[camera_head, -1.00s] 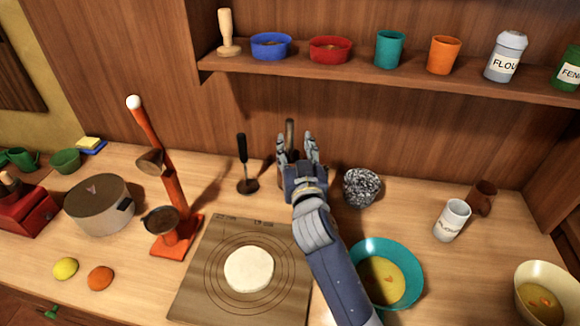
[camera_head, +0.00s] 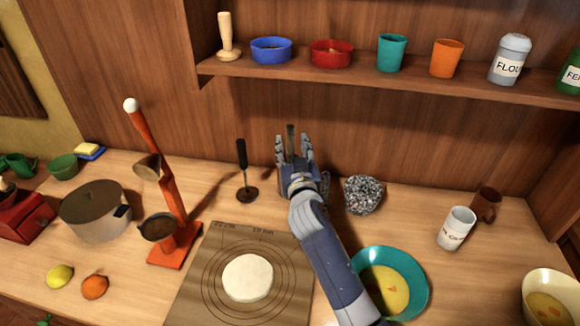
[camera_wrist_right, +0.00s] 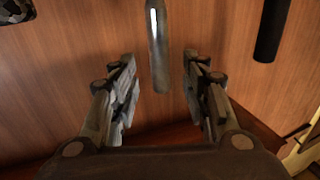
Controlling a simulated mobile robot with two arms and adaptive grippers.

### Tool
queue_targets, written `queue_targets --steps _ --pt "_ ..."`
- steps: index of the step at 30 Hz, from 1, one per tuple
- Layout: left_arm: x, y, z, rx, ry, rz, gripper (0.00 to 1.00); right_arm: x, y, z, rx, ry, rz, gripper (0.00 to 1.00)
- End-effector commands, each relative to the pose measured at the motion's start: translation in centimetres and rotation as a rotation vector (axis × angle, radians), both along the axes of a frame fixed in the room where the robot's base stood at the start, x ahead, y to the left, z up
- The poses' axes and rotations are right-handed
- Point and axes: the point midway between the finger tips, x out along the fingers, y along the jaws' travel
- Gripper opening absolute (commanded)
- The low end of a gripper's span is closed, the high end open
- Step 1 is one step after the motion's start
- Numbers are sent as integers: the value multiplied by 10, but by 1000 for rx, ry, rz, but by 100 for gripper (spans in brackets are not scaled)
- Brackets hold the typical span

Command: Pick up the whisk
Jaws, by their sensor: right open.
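The whisk (camera_head: 291,138) shows only as a grey metallic handle standing up behind my right gripper; its lower part is hidden by the hand. In the right wrist view the smooth handle (camera_wrist_right: 158,45) hangs into the gap between the fingers, with space visible on both sides. My right gripper (camera_head: 293,146) is open at the back of the counter, its fingers on either side of the handle in the picture. It also shows open and empty in the wrist view (camera_wrist_right: 159,72). My left gripper is not in view.
A teal bowl (camera_head: 417,270) lies beside my right arm. A board with dough (camera_head: 215,240) is in front. An orange press (camera_head: 172,205) stands left. A shelf (camera_head: 300,69) overhangs the back.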

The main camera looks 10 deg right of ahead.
Motion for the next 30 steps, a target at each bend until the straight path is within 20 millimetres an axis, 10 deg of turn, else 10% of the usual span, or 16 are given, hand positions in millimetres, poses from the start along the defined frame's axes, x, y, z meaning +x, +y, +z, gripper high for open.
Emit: queue_targets --steps 21,27,30 --pt "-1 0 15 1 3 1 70 46 -4 3 -1 -1 -1 42" --pt "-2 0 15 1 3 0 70 46 -4 2 -1 -1 -1 2" --pt "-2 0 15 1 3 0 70 46 -4 2 -1 0 -1 0"
